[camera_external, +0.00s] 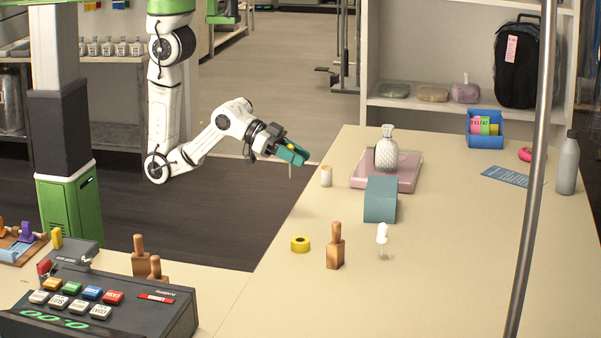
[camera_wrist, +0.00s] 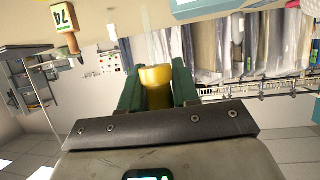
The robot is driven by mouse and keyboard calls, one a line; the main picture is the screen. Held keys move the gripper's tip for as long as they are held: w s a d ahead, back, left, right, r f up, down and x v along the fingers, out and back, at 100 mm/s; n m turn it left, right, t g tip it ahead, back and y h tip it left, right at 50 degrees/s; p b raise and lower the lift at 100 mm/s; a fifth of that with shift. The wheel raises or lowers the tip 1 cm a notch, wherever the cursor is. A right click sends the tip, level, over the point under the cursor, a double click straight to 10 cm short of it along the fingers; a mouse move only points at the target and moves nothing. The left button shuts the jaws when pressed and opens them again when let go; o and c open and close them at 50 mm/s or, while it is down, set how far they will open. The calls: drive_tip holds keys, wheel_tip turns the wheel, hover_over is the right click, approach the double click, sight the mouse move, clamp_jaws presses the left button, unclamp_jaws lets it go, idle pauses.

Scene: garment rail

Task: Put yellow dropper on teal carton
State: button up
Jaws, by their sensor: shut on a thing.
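My gripper (camera_external: 294,153) is shut on the yellow dropper, off the left edge of the counter in the external view. A small yellow part of the dropper (camera_external: 284,141) shows above the green fingers, and a thin pale part hangs below them. In the wrist view the yellow dropper (camera_wrist: 156,88) sits between the two green fingers (camera_wrist: 157,95); its far end is hidden. The teal carton (camera_external: 380,203) stands on the counter, right of and below my gripper in the external view. Its top looks bare, and it is apart from my gripper.
A pink tray (camera_external: 410,180) with a patterned white bottle (camera_external: 387,150) is behind the carton. A small pale jar (camera_external: 326,176) stands at the counter's left edge. A white dropper (camera_external: 382,238), wooden stamp (camera_external: 335,248) and yellow tape roll (camera_external: 300,244) are in front.

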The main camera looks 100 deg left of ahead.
drive_tip(key=shift+p+v, duration=2.65)
drive_tip(key=shift+p, duration=0.05)
